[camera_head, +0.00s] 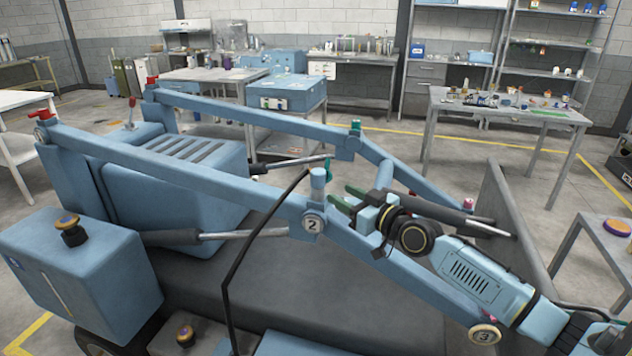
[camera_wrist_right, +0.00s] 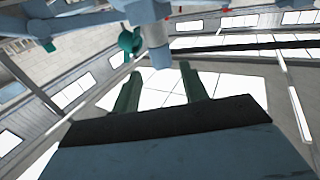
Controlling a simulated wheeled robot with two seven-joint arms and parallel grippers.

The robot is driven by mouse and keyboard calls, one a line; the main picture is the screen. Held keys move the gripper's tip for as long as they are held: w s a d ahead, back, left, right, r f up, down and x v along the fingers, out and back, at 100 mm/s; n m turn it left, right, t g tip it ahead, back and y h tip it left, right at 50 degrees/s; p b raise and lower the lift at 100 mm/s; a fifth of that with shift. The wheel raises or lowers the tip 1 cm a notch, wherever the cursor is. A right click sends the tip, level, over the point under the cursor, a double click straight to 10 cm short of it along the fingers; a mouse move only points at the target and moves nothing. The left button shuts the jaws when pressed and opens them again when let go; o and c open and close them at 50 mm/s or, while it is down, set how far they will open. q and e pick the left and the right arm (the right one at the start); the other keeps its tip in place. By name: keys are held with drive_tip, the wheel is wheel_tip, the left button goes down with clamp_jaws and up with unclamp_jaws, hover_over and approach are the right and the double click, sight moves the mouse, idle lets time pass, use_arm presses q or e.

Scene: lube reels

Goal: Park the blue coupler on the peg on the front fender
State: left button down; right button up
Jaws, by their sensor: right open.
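A light blue cylinder (camera_head: 318,182), which looks like the blue coupler, stands upright on the near blue loader arm, above the round "2" label. A teal lever-like part (camera_head: 329,172) sits beside it, and a black hose passes close to its left. My right gripper (camera_head: 341,196) is just right of the cylinder, its green fingers apart and empty. In the right wrist view, the cylinder (camera_wrist_right: 159,52) is just beyond the gap between the open fingers (camera_wrist_right: 160,70), with the teal part (camera_wrist_right: 130,42) to its left. I cannot clearly identify the fender peg. My left gripper is not in view.
The black hose (camera_head: 238,265) rises from the machine's lower body. Orange-topped knobs stand on the left blue box (camera_head: 69,228) and low in front (camera_head: 185,335). A dark plate (camera_head: 500,215) stands at the right. A metal workbench (camera_head: 505,108) with small items is behind.

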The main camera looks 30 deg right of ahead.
sight(324, 184)
drive_tip(key=w, duration=0.2)
drive_tip(key=shift+w+a, duration=0.25)
drive_tip(key=shift+w, duration=0.05)
drive_tip(key=shift+w+a+f, duration=0.1)
drive_tip(key=shift+w+a, duration=0.1)
drive_tip(key=shift+w, duration=0.9)
drive_tip(key=shift+w+a+b, duration=0.2)
drive_tip(key=shift+w+b, duration=0.1)
drive_tip(key=shift+w, duration=0.9)
drive_tip(key=shift+w+a+b, duration=0.2)
drive_tip(key=shift+w+b, duration=0.05)
drive_tip(key=shift+w, duration=0.9)
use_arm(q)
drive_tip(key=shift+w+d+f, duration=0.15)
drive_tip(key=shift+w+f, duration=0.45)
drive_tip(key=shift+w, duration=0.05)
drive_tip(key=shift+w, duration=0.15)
use_arm(e)
drive_tip(key=c, duration=0.8)
